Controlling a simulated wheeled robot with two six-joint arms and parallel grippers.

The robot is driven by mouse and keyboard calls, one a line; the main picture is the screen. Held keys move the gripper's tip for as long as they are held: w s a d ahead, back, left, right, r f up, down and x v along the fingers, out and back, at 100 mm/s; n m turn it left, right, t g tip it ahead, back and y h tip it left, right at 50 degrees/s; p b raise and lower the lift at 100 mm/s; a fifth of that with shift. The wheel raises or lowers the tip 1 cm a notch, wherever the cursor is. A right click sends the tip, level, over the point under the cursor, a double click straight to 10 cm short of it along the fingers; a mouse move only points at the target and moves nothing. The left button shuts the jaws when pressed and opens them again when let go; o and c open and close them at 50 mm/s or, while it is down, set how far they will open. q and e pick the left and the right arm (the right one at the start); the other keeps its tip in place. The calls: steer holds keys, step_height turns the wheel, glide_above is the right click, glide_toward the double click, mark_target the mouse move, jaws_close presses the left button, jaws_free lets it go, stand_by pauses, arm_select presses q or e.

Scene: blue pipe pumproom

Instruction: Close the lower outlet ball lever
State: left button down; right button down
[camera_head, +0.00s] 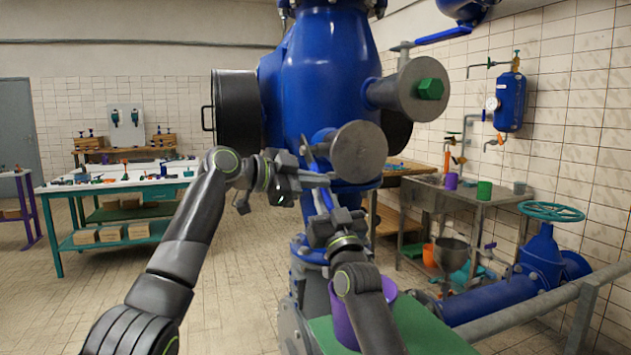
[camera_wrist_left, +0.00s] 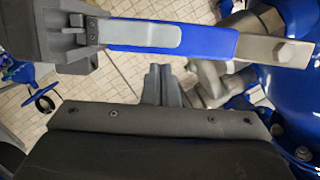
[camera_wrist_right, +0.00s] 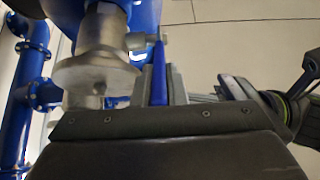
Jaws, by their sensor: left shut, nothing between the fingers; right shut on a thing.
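My right gripper (camera_head: 324,208) is shut on the handle's outer end. In the right wrist view the lever (camera_wrist_right: 158,75) shows edge-on between the fingertips, beside a metal valve fitting (camera_wrist_right: 95,78). My left gripper (camera_head: 318,180) is shut and empty, close by; its fingertips (camera_wrist_left: 164,82) sit apart from the lever in the left wrist view. In the head view the grippers mostly hide the lever.
A large blue vessel (camera_head: 320,70) with grey flanged outlets (camera_head: 358,152) stands right behind the grippers. A purple cup (camera_head: 343,322) stands on a green surface (camera_head: 432,335) below my right arm. A workbench (camera_head: 110,188) is at left; open floor lies before it.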

steer(key=shift+r, duration=0.3)
arm_select(q)
steer(key=shift+w+a+f, duration=0.2)
steer(key=shift+w+f, duration=0.2)
steer(key=shift+f, duration=0.4)
arm_select(e)
steer(key=shift+s, duration=0.15)
arm_select(q)
steer(key=shift+f, duration=0.1)
arm_select(e)
steer(key=c, duration=1.8)
jaws_free()
steer(key=shift+r, duration=0.1)
steer(key=shift+c, duration=0.2)
steer(key=o, duration=0.4)
steer(key=shift+w+a+f, duration=0.1)
steer(key=shift+w+f, duration=0.2)
steer(key=shift+w, duration=0.05)
arm_select(q)
steer(key=shift+w, duration=0.3)
steer(key=shift+s, duration=0.1)
arm_select(e)
steer(key=shift+s, duration=0.1)
steer(key=shift+f, duration=0.15)
